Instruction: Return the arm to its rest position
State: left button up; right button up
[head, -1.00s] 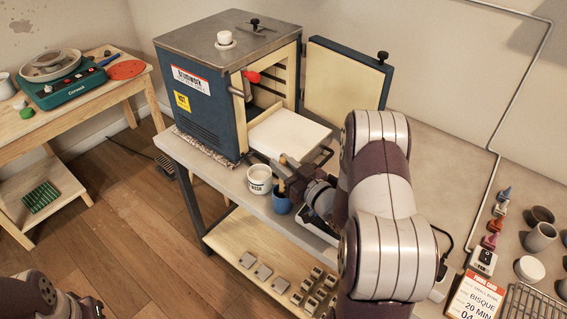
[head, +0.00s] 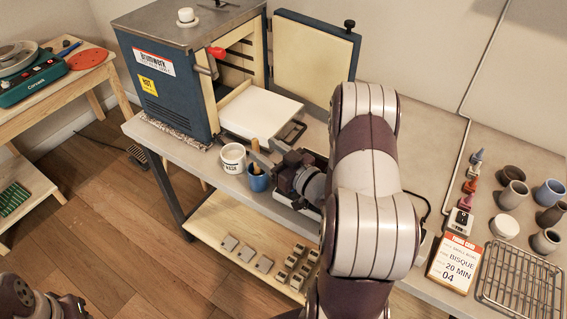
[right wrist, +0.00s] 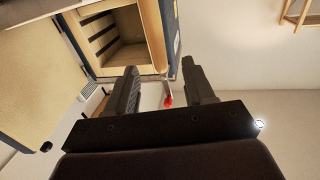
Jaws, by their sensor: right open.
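My right arm reaches across the work table in the head view. Its gripper (head: 276,158) is low in front of the kiln (head: 165,85), close to the blue cup (head: 257,182) with wooden tools; I cannot tell whether they touch. In the right wrist view the gripper (right wrist: 162,86) is open, with nothing between its fingers. The kiln's open chamber (right wrist: 125,50) and red-tipped handle (right wrist: 168,101) show beyond them. Part of my left arm shows at the bottom left of the head view; its gripper is out of view.
The kiln door (head: 312,62) stands open, with a pale slab (head: 262,110) in front of the chamber. A white mug (head: 232,157) is beside the blue cup. A firing card (head: 453,262), wire rack (head: 520,283) and several small pots are at the right.

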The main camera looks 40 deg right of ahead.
jog(key=s+d+b, duration=0.1)
jog(key=s, duration=0.7)
jog(key=shift+s+d, duration=0.15)
jog(key=shift+d, duration=0.15)
